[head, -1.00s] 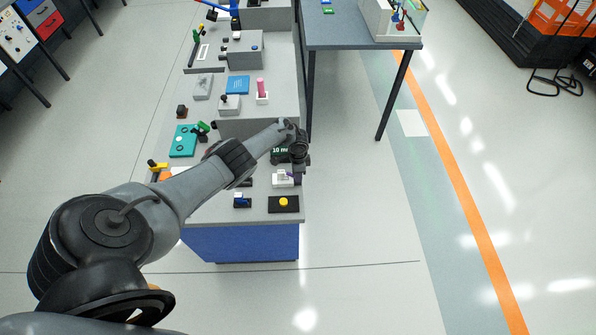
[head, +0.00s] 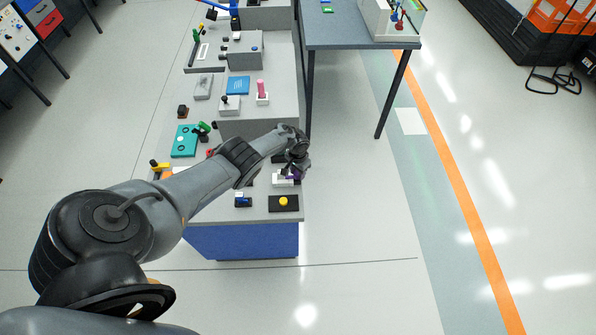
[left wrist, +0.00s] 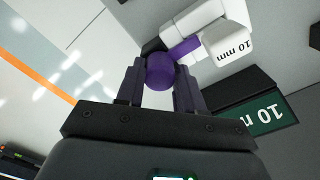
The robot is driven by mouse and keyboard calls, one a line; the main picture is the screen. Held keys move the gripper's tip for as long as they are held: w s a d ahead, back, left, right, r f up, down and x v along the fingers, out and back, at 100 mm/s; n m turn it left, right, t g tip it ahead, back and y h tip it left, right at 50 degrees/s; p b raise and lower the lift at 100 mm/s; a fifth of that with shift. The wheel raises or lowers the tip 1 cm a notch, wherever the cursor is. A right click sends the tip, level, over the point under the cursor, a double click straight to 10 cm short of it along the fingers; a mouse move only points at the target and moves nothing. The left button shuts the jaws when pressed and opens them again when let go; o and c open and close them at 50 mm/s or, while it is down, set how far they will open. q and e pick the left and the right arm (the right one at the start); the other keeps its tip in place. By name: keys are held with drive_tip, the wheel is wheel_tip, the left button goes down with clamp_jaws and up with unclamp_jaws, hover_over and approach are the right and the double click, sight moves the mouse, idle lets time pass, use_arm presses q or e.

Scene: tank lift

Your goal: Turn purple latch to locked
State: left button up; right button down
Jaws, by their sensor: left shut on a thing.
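The purple latch (head: 295,175) sits by a white block on the near right part of the grey console top in the head view. In the left wrist view its purple knob (left wrist: 160,71) is between the fingers, with a purple arm (left wrist: 181,48) running to a white cylinder and a white block (left wrist: 229,45) marked "10 mm". My left gripper (head: 297,168) is at the latch and shut on its knob; its two dark fingers show in the left wrist view (left wrist: 160,82). My right gripper is not in view.
A dark green block marked "10" (left wrist: 262,118) lies close to the right finger. A black plate with a yellow button (head: 283,203) and a blue switch (head: 242,201) are nearer the front edge.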

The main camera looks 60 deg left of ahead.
sight(297, 173)
use_arm(q)
drive_tip(key=shift+s+d, duration=0.1)
drive_tip(key=shift+s, duration=0.05)
idle(0.3)
drive_tip(key=o, duration=0.7)
drive_tip(key=shift+o, duration=1.4)
drive_tip(key=shift+s+d+f, duration=0.1)
drive_tip(key=shift+s+d, duration=0.05)
drive_tip(key=shift+s, duration=0.05)
drive_tip(key=shift+w, duration=0.1)
drive_tip(key=shift+r+p, duration=0.3)
wheel_tip(297, 173, up, 9)
drive_tip(key=p, duration=0.7)
drive_tip(key=shift+r+p, duration=0.65)
